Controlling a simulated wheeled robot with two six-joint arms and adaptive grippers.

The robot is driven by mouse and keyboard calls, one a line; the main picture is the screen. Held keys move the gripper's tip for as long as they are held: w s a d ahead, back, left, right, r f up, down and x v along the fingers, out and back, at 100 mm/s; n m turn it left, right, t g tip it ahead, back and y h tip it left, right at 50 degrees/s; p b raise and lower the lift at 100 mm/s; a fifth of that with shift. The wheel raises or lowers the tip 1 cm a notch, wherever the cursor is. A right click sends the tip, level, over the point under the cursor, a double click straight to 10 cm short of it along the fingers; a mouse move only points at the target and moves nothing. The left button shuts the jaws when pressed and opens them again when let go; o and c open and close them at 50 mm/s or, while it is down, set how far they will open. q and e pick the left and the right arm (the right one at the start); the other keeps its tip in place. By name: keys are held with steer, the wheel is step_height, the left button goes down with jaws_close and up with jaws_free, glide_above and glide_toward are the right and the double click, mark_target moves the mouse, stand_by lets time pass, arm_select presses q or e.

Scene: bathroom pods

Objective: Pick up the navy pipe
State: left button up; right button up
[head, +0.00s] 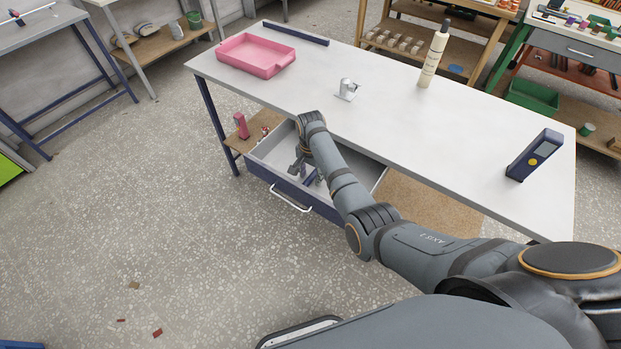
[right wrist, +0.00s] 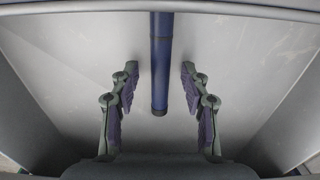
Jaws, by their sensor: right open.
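The navy pipe (right wrist: 161,60) lies in the open drawer (head: 276,156) and shows in the right wrist view as a dark blue rod running from the top centre toward the middle. My right gripper (head: 303,173) reaches down into the drawer. In the right wrist view the gripper (right wrist: 160,88) is open, with one finger on each side of the pipe's near end and a visible gap on both sides. In the head view I cannot clearly tell the pipe from the gripper. My left gripper is not in view.
The white tabletop (head: 400,118) above the drawer holds a pink tray (head: 256,53), a dark blue bar (head: 296,33), a small metal piece (head: 347,89), a cream bottle (head: 434,55) and a navy handheld device (head: 535,154). The drawer walls stand close around my gripper. Floor (head: 150,230) at left is mostly clear.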

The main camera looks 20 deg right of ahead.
steer(key=shift+f, duration=0.1)
jaws_close()
stand_by(0.3)
